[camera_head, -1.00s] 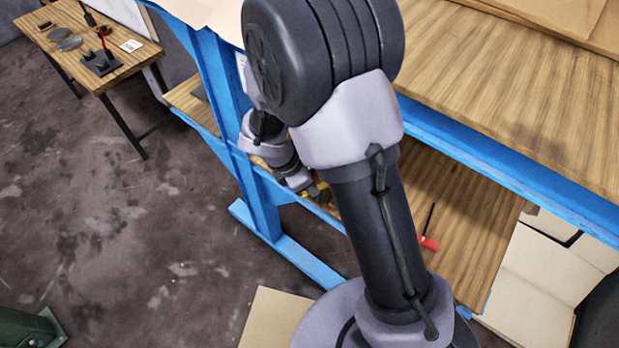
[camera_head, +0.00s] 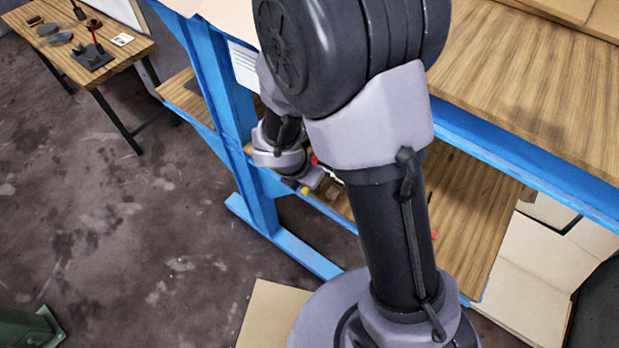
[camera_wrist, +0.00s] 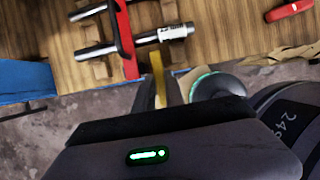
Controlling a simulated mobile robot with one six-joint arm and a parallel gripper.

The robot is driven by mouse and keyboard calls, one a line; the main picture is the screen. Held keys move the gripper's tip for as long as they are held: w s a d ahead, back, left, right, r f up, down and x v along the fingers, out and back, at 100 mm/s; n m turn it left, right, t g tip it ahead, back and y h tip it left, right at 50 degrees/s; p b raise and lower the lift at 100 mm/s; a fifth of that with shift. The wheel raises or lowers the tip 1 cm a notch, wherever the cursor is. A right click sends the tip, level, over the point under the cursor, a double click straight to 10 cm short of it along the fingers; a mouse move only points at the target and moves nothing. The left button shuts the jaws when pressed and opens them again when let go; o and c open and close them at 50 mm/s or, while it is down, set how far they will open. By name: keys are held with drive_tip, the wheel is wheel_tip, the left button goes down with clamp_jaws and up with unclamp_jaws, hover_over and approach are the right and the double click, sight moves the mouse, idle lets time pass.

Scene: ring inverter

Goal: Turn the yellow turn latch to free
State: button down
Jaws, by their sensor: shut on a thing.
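The yellow turn latch (camera_wrist: 158,72) shows in the wrist view as a narrow upright yellow strip. My gripper (camera_wrist: 160,95) is shut on it, with a dark finger on each side. The latch's lower end is hidden between the fingers. A small yellow patch (camera_head: 304,191) also shows by my wrist in the head view, too small to tell which part it is. Most of my gripper is hidden there.
A red bar (camera_wrist: 122,38) and silver cylinders (camera_wrist: 176,32) lie close beyond the latch. A red handle (camera_wrist: 288,11) lies on the wooden shelf at the right. The blue bench frame (camera_head: 230,110) stands close by my arm. A small wooden table (camera_head: 120,60) stands far left; the floor between is open.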

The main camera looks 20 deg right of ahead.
idle(0.3)
drive_tip(key=c, duration=1.7)
unclamp_jaws()
drive_tip(key=p+v, duration=0.9)
drive_tip(key=v, duration=0.8)
drive_tip(key=shift+s+r, duration=0.1)
drive_tip(key=shift+r, duration=0.1)
